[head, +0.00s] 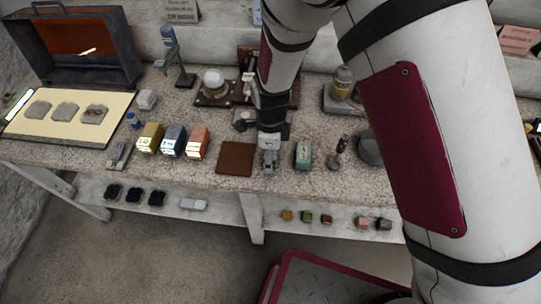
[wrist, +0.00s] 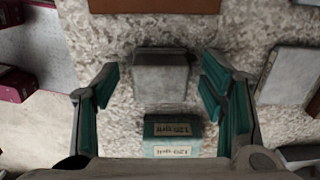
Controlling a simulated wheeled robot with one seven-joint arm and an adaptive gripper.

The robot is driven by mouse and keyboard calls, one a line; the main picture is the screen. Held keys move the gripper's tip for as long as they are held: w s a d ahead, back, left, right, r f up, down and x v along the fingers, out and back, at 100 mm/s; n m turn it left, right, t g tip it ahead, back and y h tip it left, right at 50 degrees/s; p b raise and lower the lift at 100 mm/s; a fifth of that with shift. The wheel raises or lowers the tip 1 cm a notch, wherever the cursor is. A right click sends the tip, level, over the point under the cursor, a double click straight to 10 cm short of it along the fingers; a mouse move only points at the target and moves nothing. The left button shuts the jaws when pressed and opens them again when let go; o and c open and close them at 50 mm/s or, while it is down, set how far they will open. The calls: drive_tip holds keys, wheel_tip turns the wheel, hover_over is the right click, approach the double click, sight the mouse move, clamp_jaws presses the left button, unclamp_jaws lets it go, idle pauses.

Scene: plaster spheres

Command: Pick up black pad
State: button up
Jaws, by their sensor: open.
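Three small black pads sit in a row on the lower shelf at the left in the head view: a left one (head: 113,191), a middle one (head: 133,194) and a right one (head: 157,198). My gripper (head: 269,150) is over the worktop, above and to the right of them. In the wrist view my gripper (wrist: 160,82) is open, its teal-lined fingers spread around a grey block (wrist: 160,77) below, with nothing held. A teal box (wrist: 173,137) marked "120 grit" lies beside that block. No black pad is clearly seen in the wrist view.
A brown mat (head: 236,158) and several coloured boxes (head: 172,141) line the worktop's front. A light object (head: 193,204) lies right of the black pads, and small blocks (head: 306,217) stand farther right on the shelf. The worktop edge overhangs the shelf.

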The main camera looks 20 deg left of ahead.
drive_tip(key=shift+c, duration=0.6)
drive_tip(key=c, duration=1)
drive_tip(key=shift+o, duration=0.2)
drive_tip(key=shift+r, duration=0.1)
drive_tip(key=shift+r, duration=0.55)
wheel_tip(320, 180, up, 2)
drive_tip(key=shift+w+r, duration=0.1)
drive_tip(key=s+d, duration=0.2)
drive_tip(key=s, duration=0.6)
drive_tip(key=s+d+r, duration=0.1)
drive_tip(key=s, duration=0.6)
drive_tip(key=shift+s+d+r, duration=0.3)
drive_tip(key=shift+s+d, duration=0.05)
drive_tip(key=shift+d, duration=0.05)
